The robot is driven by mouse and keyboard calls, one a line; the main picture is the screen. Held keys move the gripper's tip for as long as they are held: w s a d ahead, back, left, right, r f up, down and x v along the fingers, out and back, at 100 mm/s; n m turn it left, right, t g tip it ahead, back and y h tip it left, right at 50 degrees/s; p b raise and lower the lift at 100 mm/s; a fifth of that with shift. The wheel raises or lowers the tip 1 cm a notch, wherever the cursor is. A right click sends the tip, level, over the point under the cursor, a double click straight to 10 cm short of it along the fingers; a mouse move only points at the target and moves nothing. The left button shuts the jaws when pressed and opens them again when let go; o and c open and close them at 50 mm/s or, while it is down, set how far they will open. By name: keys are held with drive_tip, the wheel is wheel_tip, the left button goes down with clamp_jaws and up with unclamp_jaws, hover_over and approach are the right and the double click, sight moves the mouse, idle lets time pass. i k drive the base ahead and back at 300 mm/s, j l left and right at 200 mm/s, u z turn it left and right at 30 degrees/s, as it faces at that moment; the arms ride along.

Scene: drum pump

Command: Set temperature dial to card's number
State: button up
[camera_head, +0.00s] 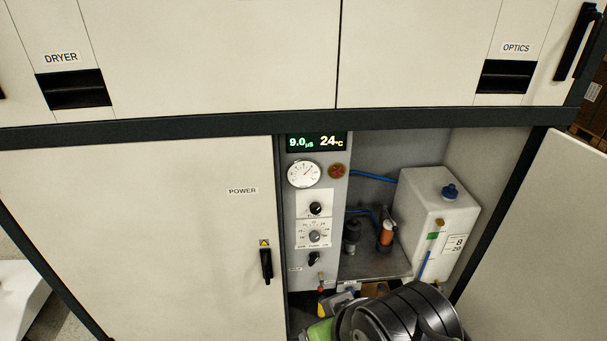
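A grey control panel (300,275) stands in the open bay of the cabinet. A dial with a grey knob (314,236) sits on a white scale plate, with small numbers around it that I cannot read. A black knob (316,209) is just above it and another black knob (313,259) just below. The display (316,143) reads 9.0 µS and 24 °C. A white card (455,245) on the white tank shows what looks like 8 and 20. My black arm fills the bottom centre, below and right of the panel; my gripper's fingers cannot be made out.
A round gauge (304,174) and a red knob (337,171) are above the dials. The white tank (424,213) and pump fittings stand on a metal shelf right of the panel. The POWER door (140,240) is shut; the right door (545,250) stands open.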

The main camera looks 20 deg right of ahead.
sight(314, 236)
drive_tip(key=k+z, duration=0.15)
drive_tip(key=z, duration=0.25)
drive_tip(key=k+z, duration=0.15)
drive_tip(key=z, duration=0.3)
drive_tip(key=k+l+z, duration=0.1)
drive_tip(key=z, duration=0.3)
drive_tip(key=k+l+z, duration=0.15)
drive_tip(key=z, duration=0.25)
drive_tip(key=i+l, duration=0.05)
